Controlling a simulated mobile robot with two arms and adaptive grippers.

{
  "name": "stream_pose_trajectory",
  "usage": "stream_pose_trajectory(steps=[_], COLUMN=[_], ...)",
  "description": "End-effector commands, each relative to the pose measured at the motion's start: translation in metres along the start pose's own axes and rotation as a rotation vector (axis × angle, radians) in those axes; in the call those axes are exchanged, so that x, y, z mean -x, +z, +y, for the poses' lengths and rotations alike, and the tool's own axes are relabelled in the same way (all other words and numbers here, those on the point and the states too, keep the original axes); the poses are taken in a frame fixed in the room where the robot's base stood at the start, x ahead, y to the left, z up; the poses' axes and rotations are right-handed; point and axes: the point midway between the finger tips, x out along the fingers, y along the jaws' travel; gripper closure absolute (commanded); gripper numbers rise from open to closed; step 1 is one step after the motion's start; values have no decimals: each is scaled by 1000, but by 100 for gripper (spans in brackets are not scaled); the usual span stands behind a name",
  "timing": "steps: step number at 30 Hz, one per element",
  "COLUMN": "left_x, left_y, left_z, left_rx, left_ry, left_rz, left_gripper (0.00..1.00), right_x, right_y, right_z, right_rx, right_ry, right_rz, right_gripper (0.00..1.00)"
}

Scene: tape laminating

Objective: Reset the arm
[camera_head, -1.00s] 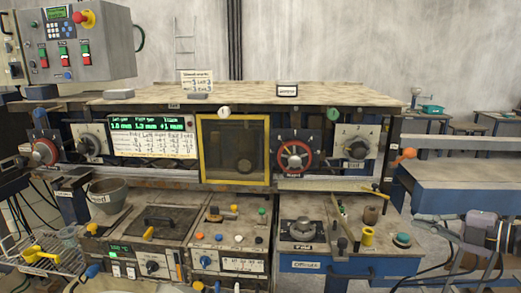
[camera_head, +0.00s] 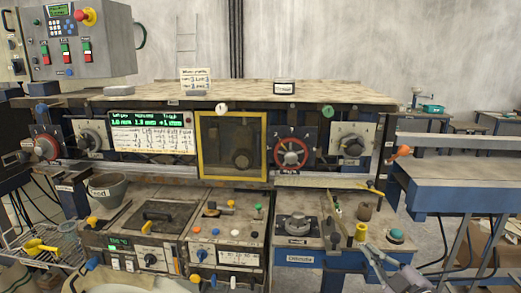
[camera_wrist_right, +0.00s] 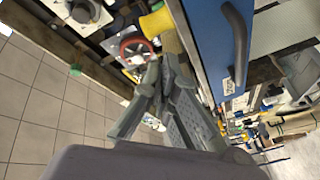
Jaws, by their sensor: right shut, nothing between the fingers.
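My right gripper (camera_head: 370,254) is at the lower right of the head view, in front of the blue cabinet (camera_head: 300,277). Its grey fingers point up and to the left, below the yellow spool (camera_head: 361,231), and hold nothing. In the right wrist view my right gripper (camera_wrist_right: 163,66) is shut, its fingertips close together. The yellow spool (camera_wrist_right: 158,22) and a red-rimmed dial (camera_wrist_right: 135,50) show just beyond the fingertips. My left gripper is not in view.
The laminating bench has a yellow-framed window (camera_head: 233,146) and a red handwheel (camera_head: 291,152). A control box (camera_head: 80,42) hangs at the upper left. A blue side table (camera_head: 450,200) stands at the right. Grey floor tiles (camera_wrist_right: 45,100) fill the wrist view's left.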

Motion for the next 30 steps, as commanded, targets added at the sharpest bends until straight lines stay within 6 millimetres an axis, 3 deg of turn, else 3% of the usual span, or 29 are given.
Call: stream_pose_trajectory(steps=[1, 5, 9, 12, 18, 27, 30], left_x=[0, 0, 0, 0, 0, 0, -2], left_y=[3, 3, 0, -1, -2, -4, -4], left_z=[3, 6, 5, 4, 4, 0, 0], left_rx=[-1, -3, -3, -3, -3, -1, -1], left_ry=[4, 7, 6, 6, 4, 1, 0], left_rz=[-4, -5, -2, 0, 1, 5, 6], left_gripper=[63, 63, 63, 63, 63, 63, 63], right_x=[11, 54, 124, 170, 237, 314, 310], right_y=[4, 26, 42, 43, 30, -3, 14], right_z=[-27, -84, -152, -188, -233, -272, -291], right_rx=[-98, -306, -501, -591, -705, -821, -815], right_ry=[21, 40, -32, -105, -239, -422, -433], right_rz=[-81, -358, -681, -853, -1073, -1287, -1301], right_gripper=[100, 100, 100, 100, 100, 100, 100])
